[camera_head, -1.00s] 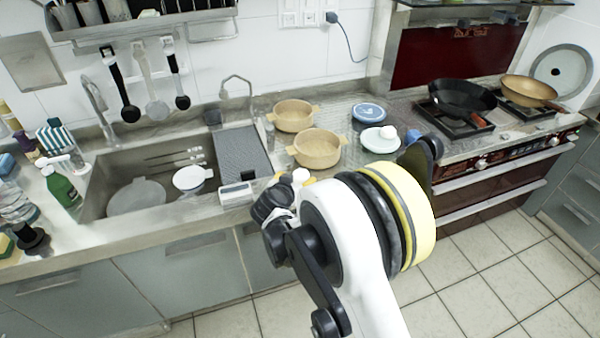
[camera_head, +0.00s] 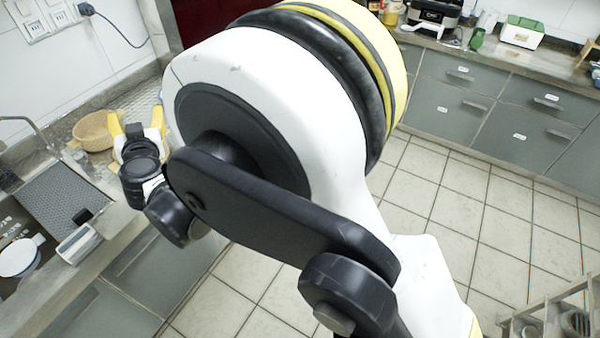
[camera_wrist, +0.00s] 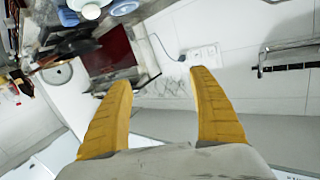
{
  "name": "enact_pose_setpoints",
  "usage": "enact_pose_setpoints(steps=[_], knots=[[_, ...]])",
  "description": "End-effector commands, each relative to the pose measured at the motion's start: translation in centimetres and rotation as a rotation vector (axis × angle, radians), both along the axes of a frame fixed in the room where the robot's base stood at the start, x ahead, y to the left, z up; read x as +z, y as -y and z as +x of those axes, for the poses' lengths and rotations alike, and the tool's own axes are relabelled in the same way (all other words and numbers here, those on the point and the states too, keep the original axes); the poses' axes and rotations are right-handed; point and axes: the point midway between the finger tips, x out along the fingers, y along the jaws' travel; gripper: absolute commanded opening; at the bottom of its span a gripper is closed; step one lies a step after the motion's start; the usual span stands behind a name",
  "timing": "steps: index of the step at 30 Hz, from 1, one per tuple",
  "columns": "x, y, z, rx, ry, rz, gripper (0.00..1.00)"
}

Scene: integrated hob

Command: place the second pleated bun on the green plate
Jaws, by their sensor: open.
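My gripper (camera_head: 137,124) is open, with its two yellow fingers apart over the worktop near a round wooden steamer basket (camera_head: 95,131) in the head view. In the wrist view the gripper (camera_wrist: 162,78) shows nothing between its fingers, only wall behind. At the top edge of the wrist view are a small pale round thing (camera_wrist: 91,12) and a blue round dish (camera_wrist: 123,7); I cannot tell whether the pale thing is a pleated bun. The green plate cannot be made out in either current view. My arm hides much of the worktop in the head view.
The sink, with a white bowl (camera_head: 19,257) and a grey drainer (camera_head: 62,205), lies at left. A wall socket (camera_wrist: 205,55) and dark pans (camera_wrist: 68,48) by a red panel (camera_wrist: 118,48) show in the wrist view. Tiled floor (camera_head: 440,200) is free; grey cabinets (camera_head: 490,95) stand at right.

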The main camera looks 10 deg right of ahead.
Motion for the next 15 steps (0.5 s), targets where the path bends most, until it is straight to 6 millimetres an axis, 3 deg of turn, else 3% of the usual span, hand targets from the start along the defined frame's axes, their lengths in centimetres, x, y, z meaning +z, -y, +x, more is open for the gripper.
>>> enact_pose_setpoints(steps=[1, 3, 7, 11, 15], knots=[[4.3, 2.9, 0.8, 0.016, 0.056, 0.023, 0.71], [9.2, 6.0, 1.0, 0.069, 0.116, 0.047, 0.71], [14.6, 11.5, -0.8, 0.179, 0.140, 0.034, 0.71], [15.3, 17.5, -4.4, 0.257, 0.044, -0.029, 0.71], [11.6, 25.3, -9.8, 0.245, -0.177, -0.121, 0.71]])
